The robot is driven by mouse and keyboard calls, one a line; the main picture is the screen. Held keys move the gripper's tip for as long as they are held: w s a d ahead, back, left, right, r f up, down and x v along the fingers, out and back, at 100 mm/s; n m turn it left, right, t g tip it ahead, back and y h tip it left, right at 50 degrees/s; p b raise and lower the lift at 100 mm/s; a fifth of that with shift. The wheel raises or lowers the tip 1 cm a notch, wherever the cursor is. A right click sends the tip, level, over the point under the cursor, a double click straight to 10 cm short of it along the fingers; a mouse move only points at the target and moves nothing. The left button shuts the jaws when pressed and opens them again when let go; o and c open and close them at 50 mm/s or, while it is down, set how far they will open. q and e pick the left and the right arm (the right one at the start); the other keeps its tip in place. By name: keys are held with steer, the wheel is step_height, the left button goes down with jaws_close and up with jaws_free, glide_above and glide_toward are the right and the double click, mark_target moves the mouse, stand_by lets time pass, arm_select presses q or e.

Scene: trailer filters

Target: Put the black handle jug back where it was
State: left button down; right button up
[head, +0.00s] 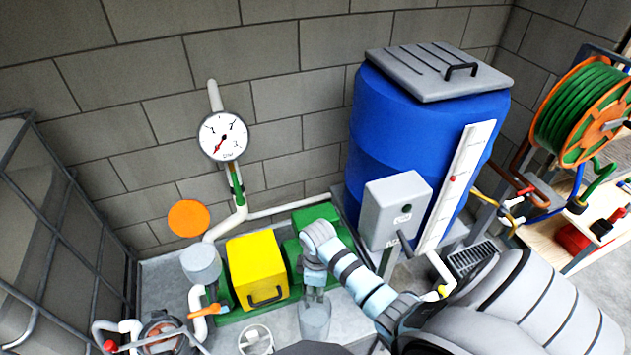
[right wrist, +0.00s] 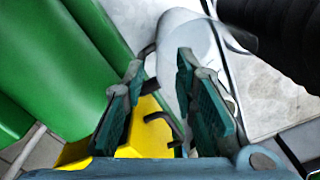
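A grey translucent jug (head: 315,318) stands on the grey floor of the tray, just below my right gripper (head: 315,290) in the head view. In the right wrist view the jug (right wrist: 182,38) is beyond the fingertips, partly behind the right-hand finger. A dark curved piece at its upper right may be its handle. My right gripper (right wrist: 160,75) has its fingers apart, with nothing clearly held between them. Whether a finger touches the jug cannot be told. My left gripper is not in view.
A yellow box with a black handle (head: 257,268) and a green housing (head: 318,214) stand beside the right gripper. A white container (head: 256,338) is to the jug's left. A grey box (head: 398,208) and blue barrel (head: 405,130) stand to the right. An orange disc (head: 188,218) is behind.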

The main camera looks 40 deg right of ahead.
step_height(320, 180, up, 5)
steer(key=shift+r+p, duration=0.1)
steer(key=shift+p, duration=0.45)
